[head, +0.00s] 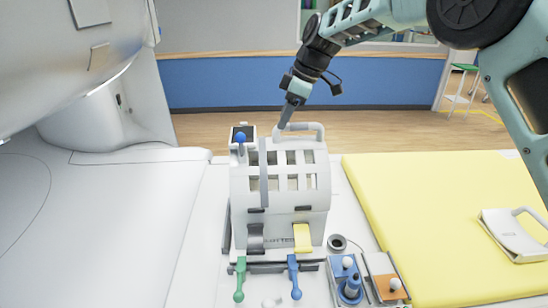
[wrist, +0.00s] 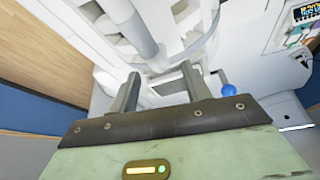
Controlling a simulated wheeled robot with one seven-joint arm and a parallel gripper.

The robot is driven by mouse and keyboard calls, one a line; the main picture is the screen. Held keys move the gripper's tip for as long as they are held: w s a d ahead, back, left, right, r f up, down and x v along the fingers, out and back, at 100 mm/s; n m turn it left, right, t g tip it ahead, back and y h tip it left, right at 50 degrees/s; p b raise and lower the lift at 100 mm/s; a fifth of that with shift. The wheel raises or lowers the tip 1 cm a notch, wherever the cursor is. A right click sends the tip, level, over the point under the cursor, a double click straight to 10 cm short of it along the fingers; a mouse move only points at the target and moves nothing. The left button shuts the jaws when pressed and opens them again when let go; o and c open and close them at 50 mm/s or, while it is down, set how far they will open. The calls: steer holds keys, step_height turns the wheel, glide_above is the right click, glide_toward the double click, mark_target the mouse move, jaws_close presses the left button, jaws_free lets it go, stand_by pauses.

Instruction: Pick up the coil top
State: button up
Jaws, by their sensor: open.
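The coil top (head: 305,180), a pale windowed shell with a raised loop handle (head: 305,127) on top, sits upright on its base on the white bench. My gripper (head: 285,118) points down at the left end of this handle, very close to it. In the head view I cannot tell whether it touches. In the wrist view, my gripper (wrist: 160,72) shows two grey fingers spread apart with nothing gripped. A white tube that looks like the handle (wrist: 137,28) lies just beyond the fingertips, and the shell's windows (wrist: 188,14) show behind it.
A blue-knobbed lever (head: 240,138) stands at the coil's left, near my gripper. Green (head: 240,278) and blue (head: 294,276) levers lie in front. A yellow mat (head: 400,215) at right bears a white handled plate (head: 515,234). The large white magnet (head: 60,60) fills the left.

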mark_target(278, 155)
steer(key=p+x, duration=0.3)
steer(key=x, duration=0.1)
steer(key=shift+a+f, duration=0.15)
steer(key=shift+f, duration=0.4)
jaws_close()
steer(key=shift+w, duration=0.1)
stand_by(0.8)
steer(key=shift+r, duration=0.2)
